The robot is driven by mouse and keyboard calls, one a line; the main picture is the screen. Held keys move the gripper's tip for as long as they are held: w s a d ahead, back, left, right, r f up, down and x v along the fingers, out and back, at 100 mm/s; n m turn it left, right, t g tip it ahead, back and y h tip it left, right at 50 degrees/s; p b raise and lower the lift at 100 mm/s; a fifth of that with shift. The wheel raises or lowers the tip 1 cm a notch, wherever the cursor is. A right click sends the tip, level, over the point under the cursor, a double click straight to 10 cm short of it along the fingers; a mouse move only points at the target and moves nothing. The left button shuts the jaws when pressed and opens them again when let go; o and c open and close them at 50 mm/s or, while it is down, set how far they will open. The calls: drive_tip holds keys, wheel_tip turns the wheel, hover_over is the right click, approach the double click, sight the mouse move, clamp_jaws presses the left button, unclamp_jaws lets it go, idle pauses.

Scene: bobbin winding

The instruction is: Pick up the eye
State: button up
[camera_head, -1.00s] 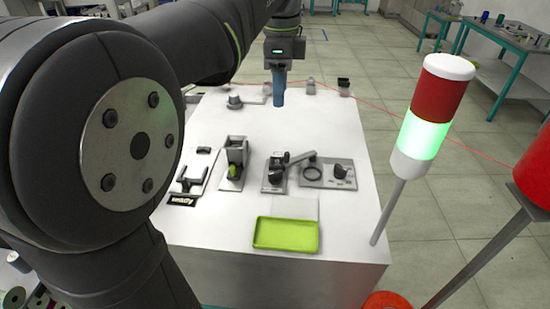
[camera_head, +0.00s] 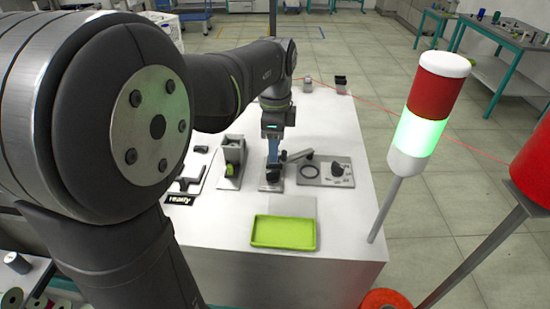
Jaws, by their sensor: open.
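My gripper (camera_head: 272,160), with blue fingers, points down over the small grey stand (camera_head: 270,187) in the middle of the white table. Its fingertips are at or just above the dark part on that stand; I cannot tell whether they touch it. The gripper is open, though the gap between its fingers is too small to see. I cannot make out for certain which piece is the eye. A dark ring (camera_head: 309,171) lies on a grey plate just right of the gripper. A dark knob (camera_head: 337,168) stands on the same plate.
A green tray (camera_head: 284,233) sits at the white table's (camera_head: 345,240) front. A grey upright fixture (camera_head: 233,157) and a black "ready" sign (camera_head: 180,199) are to the left. A red-green signal tower (camera_head: 420,130) stands at the right. The table's right side is clear.

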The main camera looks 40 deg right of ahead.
drive_tip(key=shift+f, duration=0.95)
drive_tip(key=shift+c, duration=0.4)
clamp_jaws()
drive_tip(key=shift+r, duration=0.15)
